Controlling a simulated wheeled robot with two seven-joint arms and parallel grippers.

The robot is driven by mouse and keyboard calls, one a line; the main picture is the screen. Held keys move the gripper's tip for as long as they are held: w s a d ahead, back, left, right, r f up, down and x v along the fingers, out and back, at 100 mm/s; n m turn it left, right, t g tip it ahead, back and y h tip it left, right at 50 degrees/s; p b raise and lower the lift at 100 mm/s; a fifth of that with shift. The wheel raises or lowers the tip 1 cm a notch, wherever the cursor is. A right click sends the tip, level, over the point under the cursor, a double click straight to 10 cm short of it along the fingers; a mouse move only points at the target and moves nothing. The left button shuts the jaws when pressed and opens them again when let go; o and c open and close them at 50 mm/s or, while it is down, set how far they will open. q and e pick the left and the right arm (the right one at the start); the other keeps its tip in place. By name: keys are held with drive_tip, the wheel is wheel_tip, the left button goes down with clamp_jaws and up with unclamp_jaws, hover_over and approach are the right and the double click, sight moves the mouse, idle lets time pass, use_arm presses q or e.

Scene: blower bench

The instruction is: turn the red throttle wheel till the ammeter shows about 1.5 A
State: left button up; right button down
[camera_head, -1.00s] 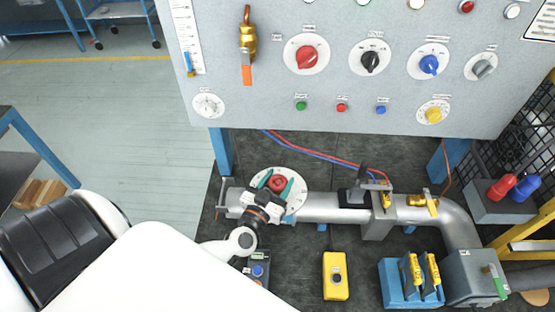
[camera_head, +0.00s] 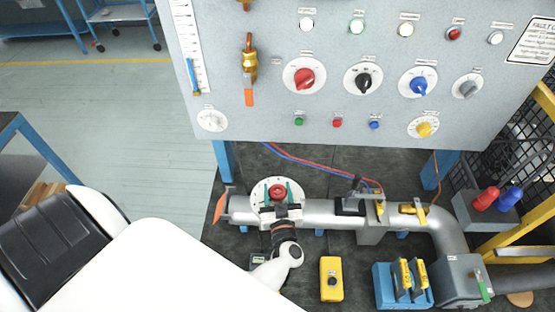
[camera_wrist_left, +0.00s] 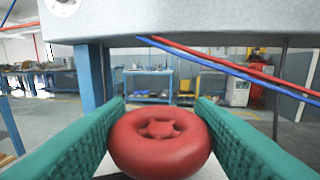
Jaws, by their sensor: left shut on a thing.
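The red throttle wheel (camera_head: 278,191) sits over a round white dial plate (camera_head: 259,199) at the left part of the grey pipe. My left gripper (camera_head: 278,190) is shut on it, with one green finger on each side. In the left wrist view the wheel (camera_wrist_left: 160,142) fills the space between the two green fingers (camera_wrist_left: 160,120). A round white dial (camera_head: 212,120) is at the panel's lower left. I cannot tell which instrument is the ammeter, and no reading is legible. My right gripper is not in view.
The grey panel (camera_head: 320,135) with coloured knobs stands behind the pipe (camera_head: 325,213). A yellow box (camera_head: 331,280) and a blue holder (camera_head: 385,298) with yellow pieces stand in front. An orange flap (camera_head: 220,206) is at the pipe's left end.

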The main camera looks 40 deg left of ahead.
use_arm(q)
drive_tip(key=shift+f, duration=0.1)
idle(0.3)
drive_tip(key=o, duration=1)
